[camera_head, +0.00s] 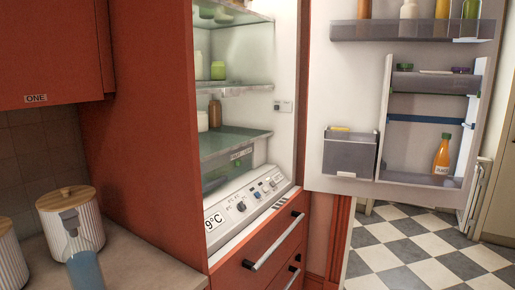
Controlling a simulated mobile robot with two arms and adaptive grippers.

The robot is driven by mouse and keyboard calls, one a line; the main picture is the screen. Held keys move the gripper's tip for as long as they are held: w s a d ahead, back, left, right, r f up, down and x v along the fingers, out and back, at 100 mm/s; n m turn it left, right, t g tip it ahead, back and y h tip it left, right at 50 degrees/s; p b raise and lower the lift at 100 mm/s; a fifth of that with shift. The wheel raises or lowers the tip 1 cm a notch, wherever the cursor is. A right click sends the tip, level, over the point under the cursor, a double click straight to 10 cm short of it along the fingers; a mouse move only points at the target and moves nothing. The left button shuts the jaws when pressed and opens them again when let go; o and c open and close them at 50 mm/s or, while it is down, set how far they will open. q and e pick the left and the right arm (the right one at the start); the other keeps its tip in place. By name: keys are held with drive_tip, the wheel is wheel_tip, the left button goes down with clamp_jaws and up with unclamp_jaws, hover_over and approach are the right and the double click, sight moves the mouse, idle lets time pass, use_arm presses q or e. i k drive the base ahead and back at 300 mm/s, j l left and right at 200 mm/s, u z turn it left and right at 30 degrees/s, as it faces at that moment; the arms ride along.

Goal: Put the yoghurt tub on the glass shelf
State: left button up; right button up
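The open fridge holds several glass shelves. The lowest glass shelf (240,139) has a brown bottle (215,112) and a pale container (202,121) at its left. The glass shelf above it (245,88) has a green jar (218,70) at its left. The top shelf (240,17) carries greenish items, partly cut off by the picture edge. I cannot tell which thing, if any, is the yoghurt tub.
The fridge door (315,150) stands open to the right, with an orange bottle (441,155) in its rack. A control panel (250,205) lies below the shelves.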

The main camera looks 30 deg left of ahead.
sight(238, 136)
drive_tip(key=i+l+u, duration=0.15)
drive_tip(key=i+u, duration=0.3)
drive_tip(key=i+l+u, duration=0.35)
drive_tip(key=i+u, duration=0.15)
drive_tip(key=i, duration=0.15)
drive_tip(key=i+l+u, duration=0.45)
drive_tip(key=i+l, duration=0.05)
